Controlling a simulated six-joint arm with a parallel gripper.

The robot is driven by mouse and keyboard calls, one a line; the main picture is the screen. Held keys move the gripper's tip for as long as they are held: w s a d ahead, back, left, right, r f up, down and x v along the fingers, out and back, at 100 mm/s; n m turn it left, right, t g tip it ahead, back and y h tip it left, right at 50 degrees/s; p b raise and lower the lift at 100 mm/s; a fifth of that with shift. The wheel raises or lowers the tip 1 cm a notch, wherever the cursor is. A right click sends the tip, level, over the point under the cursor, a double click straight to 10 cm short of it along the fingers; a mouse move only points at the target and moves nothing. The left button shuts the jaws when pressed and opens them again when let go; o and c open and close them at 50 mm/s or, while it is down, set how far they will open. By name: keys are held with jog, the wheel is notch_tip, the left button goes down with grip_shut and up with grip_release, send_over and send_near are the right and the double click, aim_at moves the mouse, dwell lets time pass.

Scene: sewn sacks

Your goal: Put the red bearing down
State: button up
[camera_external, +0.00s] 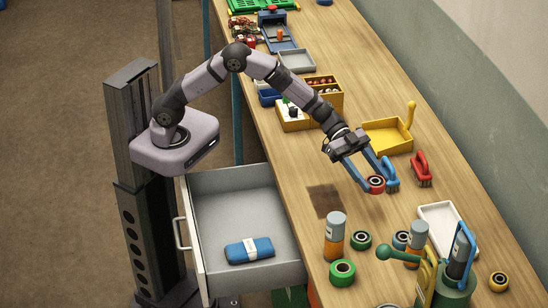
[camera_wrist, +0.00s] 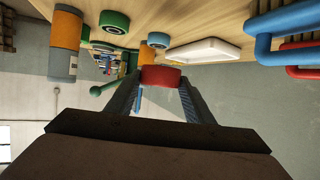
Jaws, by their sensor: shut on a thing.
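The red bearing (camera_external: 376,184) is a short red ring with a dark and light centre. It is between the fingertips of my gripper (camera_external: 371,186), which is shut on it. In the wrist view the red bearing (camera_wrist: 161,77) sits between the two finger ends, with its red side facing the camera. I cannot tell exactly how high the bearing is above the table.
Green bearings (camera_external: 342,272), a blue bearing (camera_external: 400,240), a yellow bearing (camera_external: 498,281), a bottle (camera_external: 334,237) and a white tray (camera_external: 437,215) stand nearer. A dark square patch (camera_external: 325,200) is bare. The drawer (camera_external: 220,200) is open.

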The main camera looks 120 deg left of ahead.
aim_at(372, 177)
jog(key=shift+r, duration=0.25)
